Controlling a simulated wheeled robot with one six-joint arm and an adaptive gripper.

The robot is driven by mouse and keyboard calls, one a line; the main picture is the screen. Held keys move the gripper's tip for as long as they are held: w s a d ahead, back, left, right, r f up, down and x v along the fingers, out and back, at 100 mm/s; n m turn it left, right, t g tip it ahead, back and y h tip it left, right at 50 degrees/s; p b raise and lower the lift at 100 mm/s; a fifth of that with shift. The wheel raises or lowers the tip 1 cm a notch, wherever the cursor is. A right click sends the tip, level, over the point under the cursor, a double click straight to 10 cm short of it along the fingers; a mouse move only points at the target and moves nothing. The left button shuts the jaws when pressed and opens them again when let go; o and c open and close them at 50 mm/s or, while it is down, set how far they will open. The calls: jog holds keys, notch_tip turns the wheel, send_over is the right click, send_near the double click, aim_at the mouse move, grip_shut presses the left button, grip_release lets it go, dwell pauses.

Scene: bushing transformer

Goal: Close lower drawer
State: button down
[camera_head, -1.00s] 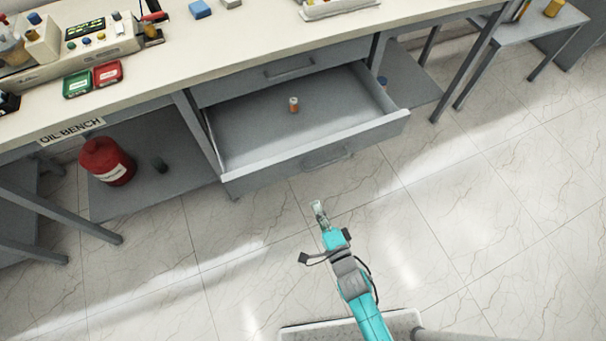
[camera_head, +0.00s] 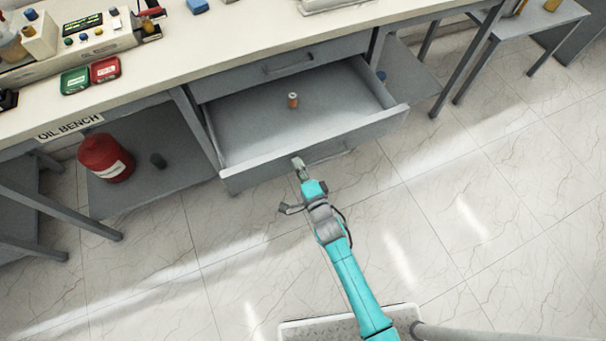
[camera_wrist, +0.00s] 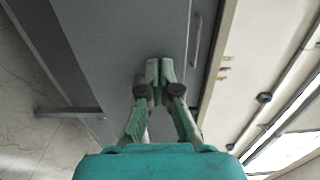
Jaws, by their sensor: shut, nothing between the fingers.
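The lower drawer (camera_head: 225,158) of the bench is pulled far out, and a small orange-and-white bottle (camera_head: 293,100) stands inside it. My gripper (camera_head: 298,163) is shut and empty, at the drawer's front panel near its middle. In the wrist view, my gripper's fingertips (camera_wrist: 160,65) are together in front of a grey panel (camera_wrist: 115,40); I cannot tell whether they touch it. The lower drawer's handle is partly hidden behind my gripper in the head view.
The upper drawer (camera_head: 225,88) is closed. A red canister (camera_head: 105,158) and a small dark cylinder (camera_head: 158,160) stand on the lower left shelf. Red and green trays (camera_head: 90,76) and an instrument lie on the benchtop. The floor in front is clear.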

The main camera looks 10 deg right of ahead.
jog(key=shift+w, duration=0.3)
